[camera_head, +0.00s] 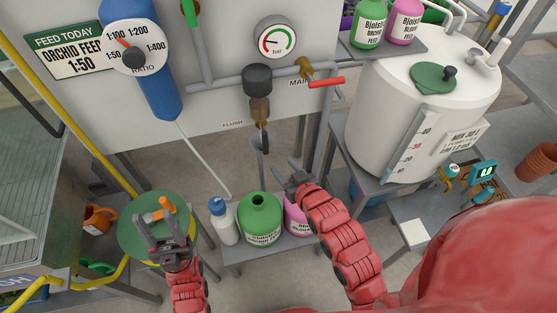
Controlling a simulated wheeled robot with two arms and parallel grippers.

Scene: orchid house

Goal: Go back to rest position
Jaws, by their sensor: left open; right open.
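My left gripper (167,240) is at the lower left, over a round green lid or stool top (135,247). An orange-handled part (165,208) shows just beyond its fingers; I cannot tell whether they touch it. The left jaws are open. My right gripper (289,181) is open near the picture's middle, above and beside the pink bottle (296,213) on the low grey shelf (240,252). It appears empty. The pink bottle is partly hidden by my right arm.
A grey panel carries a blue dosing unit (145,75), a gauge (276,40) and a red-handled valve (325,82). A green bottle (262,222) and a white bottle (222,224) stand on the low shelf. A white tank (400,115) stands at right. A yellow hose runs at left.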

